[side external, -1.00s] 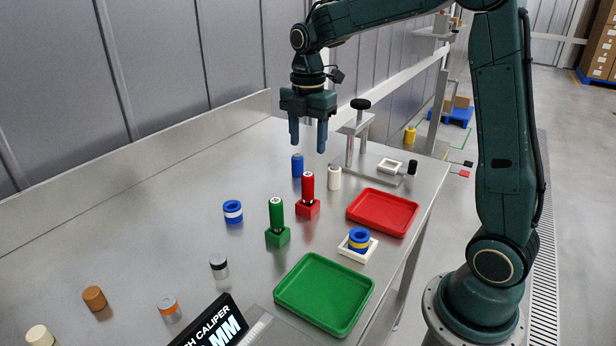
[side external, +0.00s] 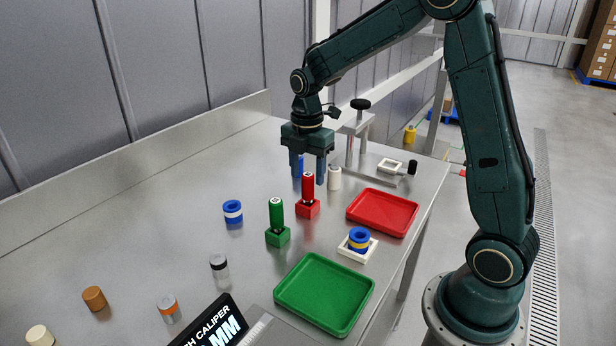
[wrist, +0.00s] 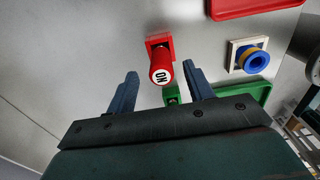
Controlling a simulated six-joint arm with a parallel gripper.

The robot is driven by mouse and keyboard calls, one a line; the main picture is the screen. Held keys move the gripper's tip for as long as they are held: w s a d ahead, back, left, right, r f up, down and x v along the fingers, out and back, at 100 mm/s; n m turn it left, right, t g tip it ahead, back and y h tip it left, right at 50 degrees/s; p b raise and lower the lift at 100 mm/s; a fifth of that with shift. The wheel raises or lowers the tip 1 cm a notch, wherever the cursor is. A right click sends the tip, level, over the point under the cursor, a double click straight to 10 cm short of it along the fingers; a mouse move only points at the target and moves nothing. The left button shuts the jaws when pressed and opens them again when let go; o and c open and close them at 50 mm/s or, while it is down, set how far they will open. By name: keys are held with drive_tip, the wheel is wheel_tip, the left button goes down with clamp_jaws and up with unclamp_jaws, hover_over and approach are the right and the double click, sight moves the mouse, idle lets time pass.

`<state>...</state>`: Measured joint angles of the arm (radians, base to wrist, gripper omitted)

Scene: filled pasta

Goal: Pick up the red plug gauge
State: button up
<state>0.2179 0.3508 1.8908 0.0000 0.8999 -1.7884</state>
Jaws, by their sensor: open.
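The red plug gauge (side external: 308,186) stands upright in a red square holder (side external: 308,208) in the side view. In the wrist view the gauge (wrist: 161,66) shows its white end marked "NO" and its red holder (wrist: 160,42). My gripper (side external: 308,180) points down and is open, with its fingertips at about the height of the gauge's upper part in the side view. In the wrist view the gauge lies ahead of and between the two fingers (wrist: 161,75), with nothing held. Whether a finger touches the gauge cannot be told.
A green plug gauge (side external: 276,216) stands in a green holder close by. A red tray (side external: 383,212), a green tray (side external: 324,293) and a blue-yellow ring stack (side external: 359,240) lie to the right and front.

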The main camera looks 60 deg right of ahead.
sight(308, 190)
drive_tip(key=shift+f, duration=0.3)
drive_tip(key=shift+s+f, duration=0.1)
drive_tip(key=shift+f, duration=2.5)
clamp_jaws()
drive_tip(key=shift+r, duration=0.15)
wheel_tip(308, 190, up, 20)
